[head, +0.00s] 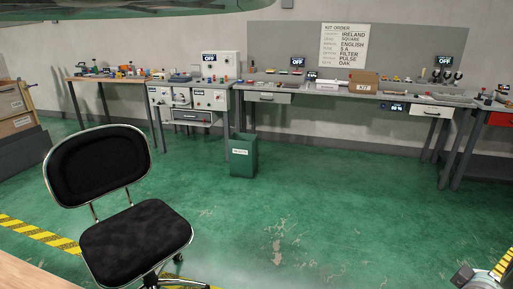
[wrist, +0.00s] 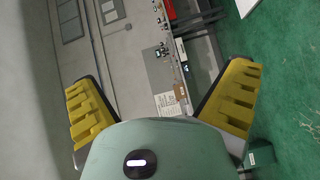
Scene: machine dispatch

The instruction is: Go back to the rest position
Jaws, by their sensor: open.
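My gripper (wrist: 162,80) shows in the wrist view with its two ridged yellow fingers spread wide apart. It is open and nothing is between the fingers. The view past it is tilted on its side and shows the wall, the kit order sheet (wrist: 167,103) and part of the benches at a distance. The gripper touches nothing that I can see. I cannot make out the gripper for sure in the head view.
A black chair (head: 135,235) stands close at the left. A green bin (head: 243,155) stands before the long bench (head: 345,91), which bears a cardboard kit box (head: 363,82). A wooden-topped bench (head: 105,81) is at the back left. The middle green floor (head: 320,200) is clear.

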